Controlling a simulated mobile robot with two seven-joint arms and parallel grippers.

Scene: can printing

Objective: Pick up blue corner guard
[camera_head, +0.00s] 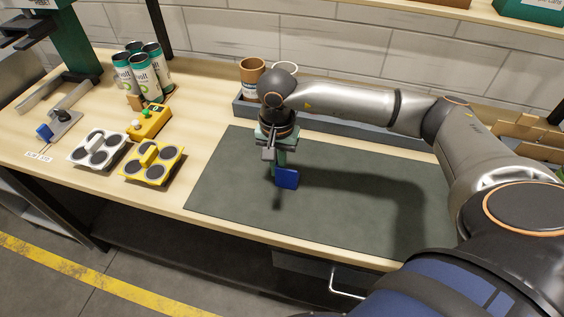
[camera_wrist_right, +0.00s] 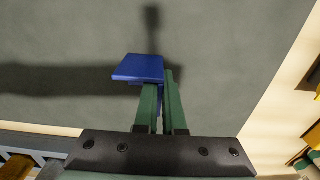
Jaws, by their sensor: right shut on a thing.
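The blue corner guard (camera_head: 287,179) is a small bright blue piece with a flat square face. My right gripper (camera_head: 277,172) is shut on it and holds it above the dark mat, apart from it. In the right wrist view the blue corner guard (camera_wrist_right: 139,68) shows at the tips of the green fingers of the right gripper (camera_wrist_right: 161,88). Its flat plate sticks out to the left of the fingers, and part of it is hidden between them. My left gripper is not in view.
The dark mat (camera_head: 230,185) is otherwise bare. Left of it on the wooden table stand a yellow holder (camera_head: 152,155), a white holder (camera_head: 97,149), a yellow button box (camera_head: 149,122) and several cans (camera_head: 144,76). A grey tray (camera_head: 330,123) lies behind the mat.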

